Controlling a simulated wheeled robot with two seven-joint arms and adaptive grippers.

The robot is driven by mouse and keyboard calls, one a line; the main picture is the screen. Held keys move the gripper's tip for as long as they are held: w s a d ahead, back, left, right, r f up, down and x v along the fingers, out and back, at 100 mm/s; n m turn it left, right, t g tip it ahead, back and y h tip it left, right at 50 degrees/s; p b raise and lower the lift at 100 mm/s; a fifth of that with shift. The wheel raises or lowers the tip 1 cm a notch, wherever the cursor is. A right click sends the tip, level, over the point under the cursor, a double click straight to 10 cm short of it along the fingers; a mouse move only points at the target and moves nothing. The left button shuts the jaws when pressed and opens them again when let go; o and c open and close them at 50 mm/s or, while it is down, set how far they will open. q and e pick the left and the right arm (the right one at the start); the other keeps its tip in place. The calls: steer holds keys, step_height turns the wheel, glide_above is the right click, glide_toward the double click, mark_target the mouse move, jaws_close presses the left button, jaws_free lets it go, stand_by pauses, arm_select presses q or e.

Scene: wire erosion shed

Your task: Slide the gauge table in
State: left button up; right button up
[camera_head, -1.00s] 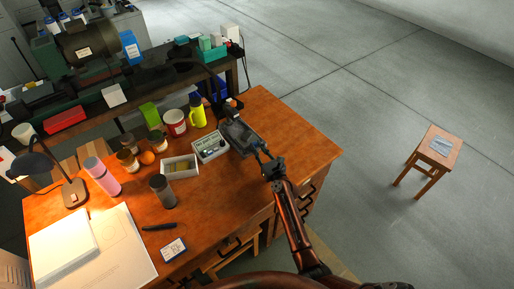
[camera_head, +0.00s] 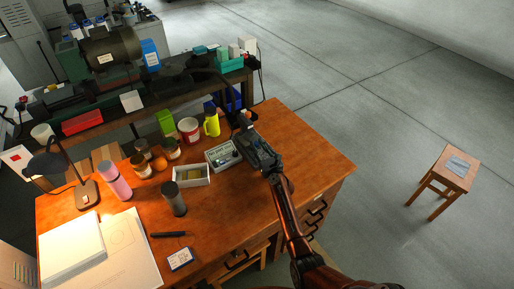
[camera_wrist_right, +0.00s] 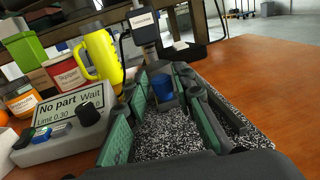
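A gauge stand with a black-and-white speckled base (camera_wrist_right: 165,135) stands in the right wrist view. Its dark upright (camera_wrist_right: 143,28) carries a small label. A blue cylinder (camera_wrist_right: 163,88) sits at the far part of the base, between my fingers. My right gripper (camera_wrist_right: 162,82) is open, its green-padded fingers spread low over the base; I cannot tell whether they touch it. In the head view my right gripper (camera_head: 257,150) covers most of the stand. Which part slides is not clear. My left gripper is in neither view.
A grey readout box (camera_wrist_right: 65,133), reading "No part Wait", stands left of the base. A yellow flask (camera_head: 211,122), red-and-white tub (camera_head: 189,130) and open white box (camera_head: 191,181) are nearby on the wooden desk (camera_head: 310,160). The desk's right side is clear.

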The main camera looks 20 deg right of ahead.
steer(key=shift+o, duration=1.2)
steer(key=shift+f, duration=0.1)
steer(key=shift+s, duration=0.1)
steer(key=s, duration=1.2)
steer(key=shift+d, duration=0.2)
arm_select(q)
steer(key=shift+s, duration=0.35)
